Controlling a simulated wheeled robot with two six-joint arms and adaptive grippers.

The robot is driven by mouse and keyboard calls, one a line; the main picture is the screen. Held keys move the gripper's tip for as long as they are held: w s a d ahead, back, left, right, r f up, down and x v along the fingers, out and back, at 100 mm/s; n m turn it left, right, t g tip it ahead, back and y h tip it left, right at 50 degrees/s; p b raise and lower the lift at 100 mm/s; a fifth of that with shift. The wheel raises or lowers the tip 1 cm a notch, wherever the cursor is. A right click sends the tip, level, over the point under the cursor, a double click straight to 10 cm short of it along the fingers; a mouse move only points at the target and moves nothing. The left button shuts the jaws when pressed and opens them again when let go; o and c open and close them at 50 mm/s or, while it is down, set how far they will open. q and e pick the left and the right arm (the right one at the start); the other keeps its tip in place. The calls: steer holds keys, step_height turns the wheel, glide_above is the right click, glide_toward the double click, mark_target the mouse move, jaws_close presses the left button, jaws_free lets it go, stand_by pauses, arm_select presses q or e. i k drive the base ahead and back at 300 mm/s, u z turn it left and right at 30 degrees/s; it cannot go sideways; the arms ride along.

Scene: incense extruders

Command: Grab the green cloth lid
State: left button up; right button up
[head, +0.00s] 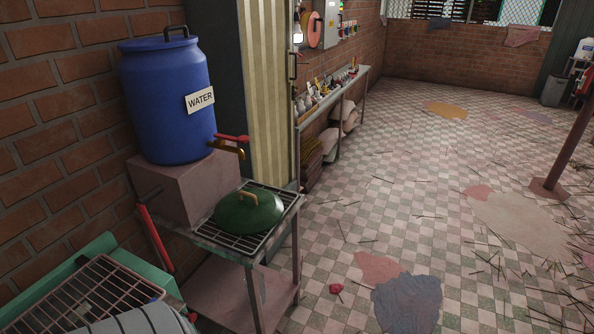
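The lid sits below the brass tap of the blue water barrel. Whether its surface is cloth I cannot tell. Neither of my grippers shows in this view, and nothing is seen touching the lid.
A blue barrel (165,105) labelled WATER stands on a block (183,185) behind the lid, its tap (228,147) jutting out. A green-framed machine with a rack (95,292) is at lower left. Checkered floor (340,220) with scattered sticks is open to the right.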

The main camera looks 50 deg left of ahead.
mark_target(246, 212)
steer(key=i, duration=1.7)
steer(key=u, duration=0.5)
steer(key=i, duration=1)
steer(key=u, duration=1.7)
steer(key=i, duration=1)
steer(key=u, duration=0.9)
